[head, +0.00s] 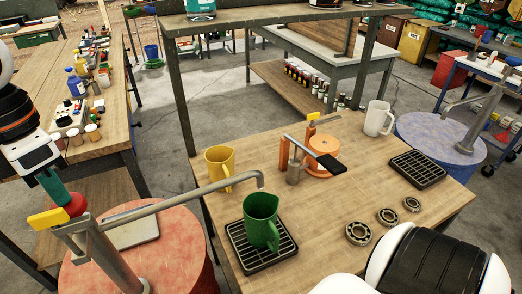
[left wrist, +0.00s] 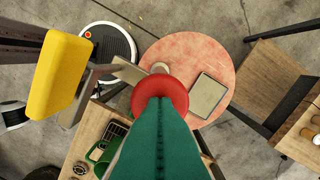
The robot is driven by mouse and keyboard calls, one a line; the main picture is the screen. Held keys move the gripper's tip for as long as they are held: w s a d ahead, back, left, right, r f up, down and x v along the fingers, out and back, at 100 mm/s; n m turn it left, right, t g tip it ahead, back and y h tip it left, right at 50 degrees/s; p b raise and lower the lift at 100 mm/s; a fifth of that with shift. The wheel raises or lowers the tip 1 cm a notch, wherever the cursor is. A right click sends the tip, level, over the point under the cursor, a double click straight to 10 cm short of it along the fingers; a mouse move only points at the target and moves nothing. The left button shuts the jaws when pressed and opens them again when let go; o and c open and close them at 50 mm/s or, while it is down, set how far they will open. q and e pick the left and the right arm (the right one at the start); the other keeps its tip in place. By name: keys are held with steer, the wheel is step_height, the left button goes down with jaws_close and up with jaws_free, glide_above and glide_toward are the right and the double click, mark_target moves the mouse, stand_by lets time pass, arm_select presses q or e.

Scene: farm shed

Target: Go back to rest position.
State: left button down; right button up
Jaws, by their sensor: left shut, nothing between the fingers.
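My left gripper (head: 62,192) is at the left of the head view, beside the yellow-handled tap. In the left wrist view the shut gripper (left wrist: 160,97) points down over the red drum. The yellow tap handle (head: 48,217) is close to the fingertips; in the left wrist view the handle (left wrist: 60,75) is left of them. The green jug (head: 261,220) stands upright on a black drip tray (head: 240,240) under the tap's spout (head: 190,190). My right gripper is out of view.
The red drum (head: 175,250) bears the tap and a flat grey tablet-like item (head: 132,232). On the wooden table (head: 310,215) are a yellow mug (head: 219,165), a white mug (head: 377,118), an orange press (head: 322,152), bearings (head: 359,233) and another black tray (head: 418,168). A cluttered bench (head: 110,130) stands behind my left arm.

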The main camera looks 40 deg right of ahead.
arm_select(q)
steer(key=shift+f+b, duration=0.35)
steer(key=shift+f, duration=0.25)
steer(key=shift+r, duration=0.1)
steer(key=shift+r+p, duration=2.55)
steer(key=shift+r, duration=1.25)
steer(key=shift+f, duration=0.2)
steer(key=shift+f+b, duration=2.6)
steer(key=shift+f, duration=0.6)
steer(key=shift+f+b, duration=0.35)
steer(key=shift+f, duration=0.15)
steer(key=shift+r, duration=0.1)
